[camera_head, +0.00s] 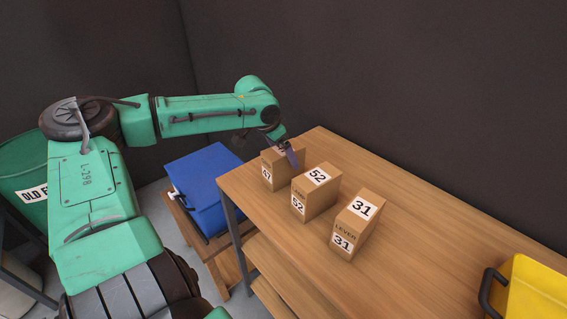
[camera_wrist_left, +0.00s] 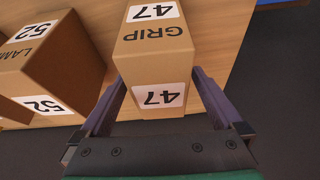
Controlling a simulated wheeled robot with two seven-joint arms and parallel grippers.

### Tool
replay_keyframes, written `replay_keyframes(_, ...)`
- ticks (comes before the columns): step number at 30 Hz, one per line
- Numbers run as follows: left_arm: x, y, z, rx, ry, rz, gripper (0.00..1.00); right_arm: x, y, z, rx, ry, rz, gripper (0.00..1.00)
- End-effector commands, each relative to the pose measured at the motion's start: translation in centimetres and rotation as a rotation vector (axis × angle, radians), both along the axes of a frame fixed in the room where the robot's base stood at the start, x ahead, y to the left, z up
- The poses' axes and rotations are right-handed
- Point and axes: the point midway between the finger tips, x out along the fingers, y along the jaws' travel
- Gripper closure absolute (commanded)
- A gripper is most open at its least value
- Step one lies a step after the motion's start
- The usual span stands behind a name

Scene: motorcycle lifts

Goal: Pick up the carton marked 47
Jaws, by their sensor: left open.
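The carton marked 47 (camera_head: 270,173) stands at the far left end of the wooden table, partly hidden by my left gripper in the head view. In the left wrist view the carton marked 47 (camera_wrist_left: 152,62) shows the word GRIP and two 47 labels. My left gripper (camera_head: 292,156) is open at this carton. In the wrist view its two fingers (camera_wrist_left: 155,88) reach to either side of the carton's near end; I cannot tell whether they touch it. My right gripper is not in view.
A carton marked 52 (camera_head: 315,193) stands close beside it, also in the wrist view (camera_wrist_left: 62,65). A carton marked 31 (camera_head: 356,226) stands farther right. The table (camera_head: 440,220) is bare behind them. A yellow bin (camera_head: 530,290) is at right, a blue box (camera_head: 203,185) left of the table.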

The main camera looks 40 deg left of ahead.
Motion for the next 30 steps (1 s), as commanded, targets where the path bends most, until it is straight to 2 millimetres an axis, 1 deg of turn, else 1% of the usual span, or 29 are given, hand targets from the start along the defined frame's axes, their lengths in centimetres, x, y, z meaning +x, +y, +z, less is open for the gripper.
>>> replay_keyframes(1, 0.1, -0.1, -0.9, 0.004, 0.007, 0.000, 0.00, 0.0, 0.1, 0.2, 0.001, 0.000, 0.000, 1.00)
replay_keyframes(3, 0.5, -0.1, -1.9, 0.003, 0.006, 0.000, 0.00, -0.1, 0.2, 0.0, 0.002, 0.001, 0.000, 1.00)
replay_keyframes(6, 0.9, -0.2, -2.5, 0.001, 0.003, 0.000, 0.00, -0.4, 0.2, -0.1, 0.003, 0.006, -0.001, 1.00)
replay_keyframes(30, 1.0, -0.2, -3.0, 0.000, 0.000, 0.000, 0.00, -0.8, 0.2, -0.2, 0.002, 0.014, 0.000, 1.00)
